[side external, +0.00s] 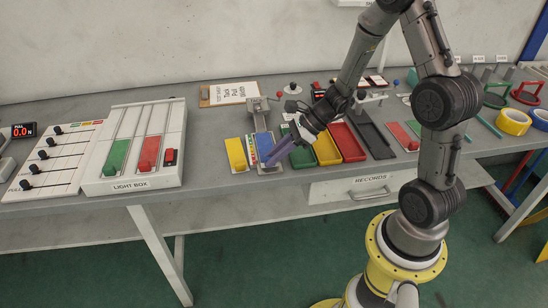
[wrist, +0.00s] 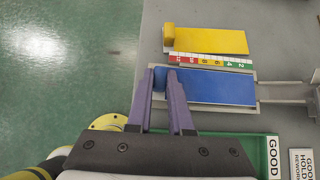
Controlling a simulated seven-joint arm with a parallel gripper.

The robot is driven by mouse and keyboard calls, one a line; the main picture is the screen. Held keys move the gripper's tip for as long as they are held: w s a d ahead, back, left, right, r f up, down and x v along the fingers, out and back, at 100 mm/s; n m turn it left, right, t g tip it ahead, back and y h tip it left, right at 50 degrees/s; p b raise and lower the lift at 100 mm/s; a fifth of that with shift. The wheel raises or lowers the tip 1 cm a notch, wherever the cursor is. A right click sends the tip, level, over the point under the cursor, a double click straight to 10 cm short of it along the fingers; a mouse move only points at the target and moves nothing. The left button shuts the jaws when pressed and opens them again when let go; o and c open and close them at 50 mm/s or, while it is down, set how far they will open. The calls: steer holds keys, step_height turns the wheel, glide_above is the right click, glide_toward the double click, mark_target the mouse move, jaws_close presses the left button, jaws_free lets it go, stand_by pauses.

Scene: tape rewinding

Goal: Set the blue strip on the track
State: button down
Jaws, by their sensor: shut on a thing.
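The blue strip (wrist: 212,87) is a flat bar with a raised block at its left end in the wrist view. It lies lengthwise along the grey metal track (wrist: 257,91), within its edges; I cannot tell whether it rests on the track or hovers just above. It also shows in the side external view (side external: 263,143). My gripper (wrist: 160,72), with purple fingers, is shut on the end block of the strip. In the side external view my gripper (side external: 270,160) reaches in from the right, over the track's front end. The fingers partly hide the block.
A yellow strip (wrist: 212,41) lies beside the track, with a coloured number scale (wrist: 212,61) between them. A green bin marked GOOD (wrist: 272,150) is on the other side. Yellow and red bins (side external: 327,149) stand right. The table's front edge is close.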

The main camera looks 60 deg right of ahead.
steer(key=shift+f, duration=0.4)
steer(key=c, duration=0.8)
jaws_free()
steer(key=shift+f, duration=0.15)
